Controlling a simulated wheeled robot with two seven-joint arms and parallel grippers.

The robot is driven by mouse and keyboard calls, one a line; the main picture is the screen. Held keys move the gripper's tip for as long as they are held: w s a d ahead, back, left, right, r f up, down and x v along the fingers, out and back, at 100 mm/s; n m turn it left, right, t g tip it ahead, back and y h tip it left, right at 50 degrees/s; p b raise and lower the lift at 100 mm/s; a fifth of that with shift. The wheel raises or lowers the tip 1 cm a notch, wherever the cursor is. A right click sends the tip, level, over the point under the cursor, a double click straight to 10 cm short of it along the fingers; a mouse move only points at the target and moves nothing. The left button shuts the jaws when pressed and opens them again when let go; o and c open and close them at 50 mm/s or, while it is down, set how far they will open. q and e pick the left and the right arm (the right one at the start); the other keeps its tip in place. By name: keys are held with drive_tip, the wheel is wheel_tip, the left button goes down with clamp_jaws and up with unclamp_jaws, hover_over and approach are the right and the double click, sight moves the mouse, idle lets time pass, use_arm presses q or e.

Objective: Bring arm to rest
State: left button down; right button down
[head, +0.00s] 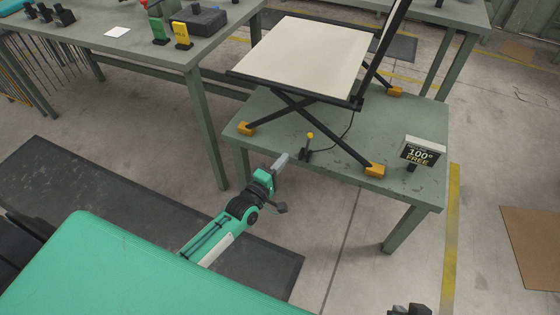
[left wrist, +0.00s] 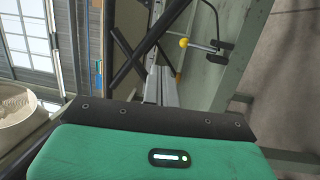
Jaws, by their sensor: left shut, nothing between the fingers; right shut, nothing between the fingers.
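The folding lounger (head: 305,55) stands on a green table (head: 260,105), its cream panel raised on crossed black legs with orange feet. A small lever with a yellow knob (head: 310,136) stands near the table's front edge; the knob also shows in the left wrist view (left wrist: 184,42). My left gripper (head: 281,162) is shut and empty, just in front of the table edge and below left of the lever, apart from it. Its grey fingers show in the left wrist view (left wrist: 160,88). Only a dark part of my right gripper (head: 408,311) shows at the bottom edge.
A small sign reading 100° FREE (head: 423,151) stands on the table's right side. A second workbench (head: 160,42) at the upper left holds a green item, a yellow item and a dark box.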

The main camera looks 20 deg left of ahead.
use_arm(q)
drive_tip(key=shift+s, duration=0.35)
